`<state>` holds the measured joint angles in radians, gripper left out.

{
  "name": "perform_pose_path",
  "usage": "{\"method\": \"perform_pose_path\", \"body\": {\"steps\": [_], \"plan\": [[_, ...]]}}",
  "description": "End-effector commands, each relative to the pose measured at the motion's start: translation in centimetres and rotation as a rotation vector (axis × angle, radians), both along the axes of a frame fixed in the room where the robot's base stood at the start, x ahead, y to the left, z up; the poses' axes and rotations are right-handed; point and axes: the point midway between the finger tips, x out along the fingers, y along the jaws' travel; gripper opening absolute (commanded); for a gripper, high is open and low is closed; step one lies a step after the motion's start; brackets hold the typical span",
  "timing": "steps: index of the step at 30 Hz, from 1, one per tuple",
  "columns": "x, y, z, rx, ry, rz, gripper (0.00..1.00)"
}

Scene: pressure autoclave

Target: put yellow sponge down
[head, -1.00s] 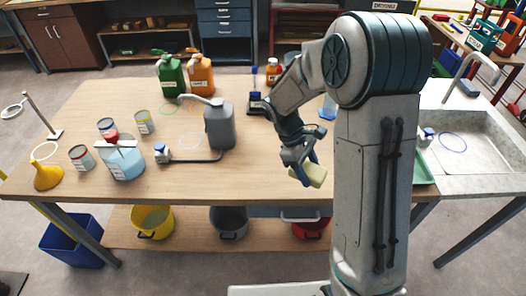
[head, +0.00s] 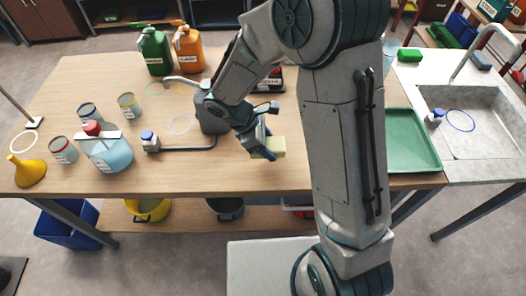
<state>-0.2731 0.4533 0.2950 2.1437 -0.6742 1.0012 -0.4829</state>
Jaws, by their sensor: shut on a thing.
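The yellow sponge (head: 275,147) is a small pale yellow block in the head view. The sponge is over the front middle part of the wooden table (head: 200,172). I cannot tell whether its underside touches the tabletop. Part of the sponge is hidden by the fingers.
A blue-liquid container (head: 108,152) and a yellow funnel (head: 27,171) are further left. A green tray (head: 410,140) lies right of my arm, beside the sink (head: 490,130). The table front between is clear.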

Motion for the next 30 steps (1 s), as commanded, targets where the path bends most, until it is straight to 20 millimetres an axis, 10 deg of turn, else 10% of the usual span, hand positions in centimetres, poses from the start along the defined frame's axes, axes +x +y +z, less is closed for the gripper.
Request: {"method": "perform_pose_path", "body": {"steps": [29, 30], "plan": [[0.1, 1.4, -5.4, 0.000, -0.001, -0.004, 0.35], [0.1, 1.4, -5.2, 0.000, -0.001, -0.004, 0.65]]}}
